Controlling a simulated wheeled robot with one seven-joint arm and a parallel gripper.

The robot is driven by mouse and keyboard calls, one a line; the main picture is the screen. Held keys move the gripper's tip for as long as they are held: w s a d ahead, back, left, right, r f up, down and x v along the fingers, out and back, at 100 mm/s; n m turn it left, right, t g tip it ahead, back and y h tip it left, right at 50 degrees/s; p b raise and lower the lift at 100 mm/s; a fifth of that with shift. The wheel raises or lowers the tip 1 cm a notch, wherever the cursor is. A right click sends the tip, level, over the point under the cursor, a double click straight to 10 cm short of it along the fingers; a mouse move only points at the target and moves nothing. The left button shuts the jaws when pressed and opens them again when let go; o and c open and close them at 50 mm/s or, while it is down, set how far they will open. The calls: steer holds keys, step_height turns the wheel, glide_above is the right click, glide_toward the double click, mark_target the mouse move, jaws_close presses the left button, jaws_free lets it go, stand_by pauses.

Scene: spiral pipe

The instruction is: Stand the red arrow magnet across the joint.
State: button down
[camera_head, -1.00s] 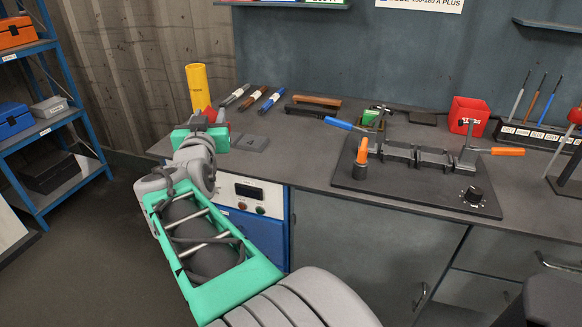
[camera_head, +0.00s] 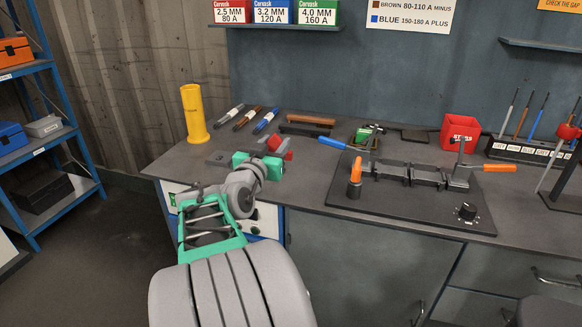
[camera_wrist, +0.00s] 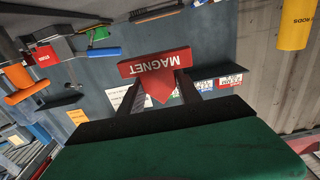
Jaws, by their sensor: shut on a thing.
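The red arrow magnet (camera_wrist: 150,64), lettered MAGNET, is between the fingers of my gripper (camera_wrist: 160,84) in the wrist view, its lettering upside down. In the head view the magnet (camera_head: 276,145) shows as a small red shape just beyond the green body of my gripper (camera_head: 270,155), above the left part of the bench. My gripper is shut on it. The dark pipe pieces (camera_head: 410,174) lie in a clamp jig on a black plate (camera_head: 400,205), right of my gripper and well apart from it. The exact joint line is too small to make out.
A yellow rod tube (camera_head: 194,114) stands at the bench's left end. Several marker-like rods lie behind my gripper. A red bin (camera_head: 460,132) stands behind.

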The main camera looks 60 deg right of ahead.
steer(key=d+f, duration=0.4)
steer(key=s+d+f, duration=0.1)
steer(key=d+f, duration=0.1)
steer(key=shift+s+d+f, duration=0.1)
steer(key=shift+d+f, duration=0.05)
steer(key=shift+d, duration=0.2)
steer(key=f, duration=0.1)
steer(key=f+b, duration=0.1)
steer(key=f, duration=0.1)
steer(key=shift+d+b, duration=0.25)
steer(key=shift+b, duration=0.05)
steer(key=shift+f, duration=0.2)
steer(key=c, duration=0.8)
jaws_free()
steer(key=shift+c, duration=0.2)
steer(key=shift+p, duration=0.4)
